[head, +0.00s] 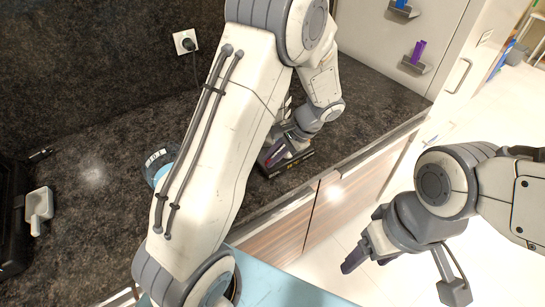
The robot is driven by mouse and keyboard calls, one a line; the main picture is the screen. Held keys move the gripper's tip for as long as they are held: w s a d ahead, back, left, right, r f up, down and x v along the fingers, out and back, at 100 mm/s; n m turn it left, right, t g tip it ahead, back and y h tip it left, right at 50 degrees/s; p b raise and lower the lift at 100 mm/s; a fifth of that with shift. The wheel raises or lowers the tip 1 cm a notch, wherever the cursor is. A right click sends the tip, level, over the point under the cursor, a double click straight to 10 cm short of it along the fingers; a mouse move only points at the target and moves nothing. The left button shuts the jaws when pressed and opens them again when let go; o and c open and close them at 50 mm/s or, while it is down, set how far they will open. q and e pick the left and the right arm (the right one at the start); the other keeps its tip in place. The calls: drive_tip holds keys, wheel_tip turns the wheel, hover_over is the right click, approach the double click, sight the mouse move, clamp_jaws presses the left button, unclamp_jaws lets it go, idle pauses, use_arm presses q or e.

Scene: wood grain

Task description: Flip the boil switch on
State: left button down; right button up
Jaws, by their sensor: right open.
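A round dark and light-blue object (158,160) with a pale label, perhaps the kettle, stands on the dark counter, partly hidden behind my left arm. I cannot make out a boil switch. My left gripper (277,153) is low over the counter near its front edge, at a black object (291,167) with small yellow marks. The wrist covers part of that spot, so I cannot tell whether its fingers are apart or touch the object. My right gripper (355,262) has dark purple fingers. It is open and empty, over the floor in front of the cabinets.
A wall socket (185,42) holds a black plug with a cord. A small white dish with a handle (39,207) lies at the left beside a black appliance (12,215). Small shelves with a purple item (419,50) are at the upper right. The left counter has bare room.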

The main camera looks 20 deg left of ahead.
use_arm(q)
drive_tip(key=shift+w+a+r+m+g+h+p, duration=0.2)
drive_tip(key=shift+h+p, duration=0.25)
drive_tip(key=shift+p, duration=0.7)
drive_tip(key=shift+a+r+g+h+p, duration=0.15)
drive_tip(key=shift+a+g+h+p, duration=0.25)
drive_tip(key=shift+p, duration=0.8)
drive_tip(key=shift+w+a+r+m+g+h+p, duration=0.15)
drive_tip(key=shift+h+p, duration=0.4)
drive_tip(key=shift+p, duration=0.6)
drive_tip(key=shift+w+f+g+h+p, duration=0.1)
drive_tip(key=shift+f+g+h+p, duration=0.15)
drive_tip(key=shift+g+h+p, duration=0.2)
drive_tip(key=c, duration=0.9)
unclamp_jaws()
drive_tip(key=b+v, duration=0.2)
drive_tip(key=v, duration=0.8)
drive_tip(key=shift+d+r, duration=0.1)
drive_tip(key=shift+r, duration=0.15)
